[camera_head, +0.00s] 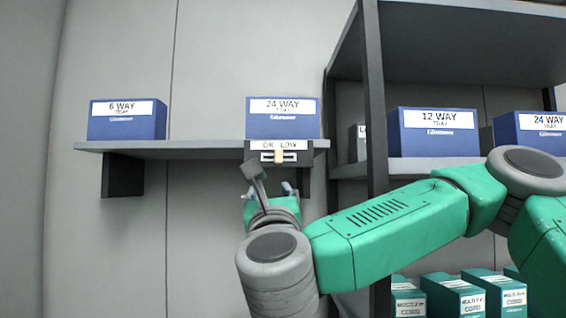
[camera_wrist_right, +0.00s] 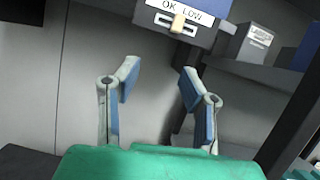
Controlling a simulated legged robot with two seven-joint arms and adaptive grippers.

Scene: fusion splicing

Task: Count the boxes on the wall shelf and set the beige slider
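The wall shelf (camera_head: 200,146) carries two blue boxes: a "6 WAY" box (camera_head: 127,126) at the left and a "24 WAY" box (camera_head: 283,124) at the right. A dark panel labelled "OK LOW" (camera_head: 305,147) is at the shelf's front edge below the 24 WAY box. Its beige slider (camera_head: 279,156) sits near the middle of the slot, between the two words. The slider also shows in the right wrist view (camera_wrist_right: 178,23). My right gripper (camera_wrist_right: 160,78) is open and empty, below and apart from the slider; in the head view (camera_head: 269,190) my arm partly hides it. My left gripper is out of view.
A dark rack (camera_head: 376,100) stands at the right with more blue boxes, including a "12 WAY" box (camera_head: 437,131), and a small grey box. Teal boxes (camera_head: 455,295) are low at the right. The wall under the shelf's left part is clear, except for a dark bracket (camera_head: 123,176).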

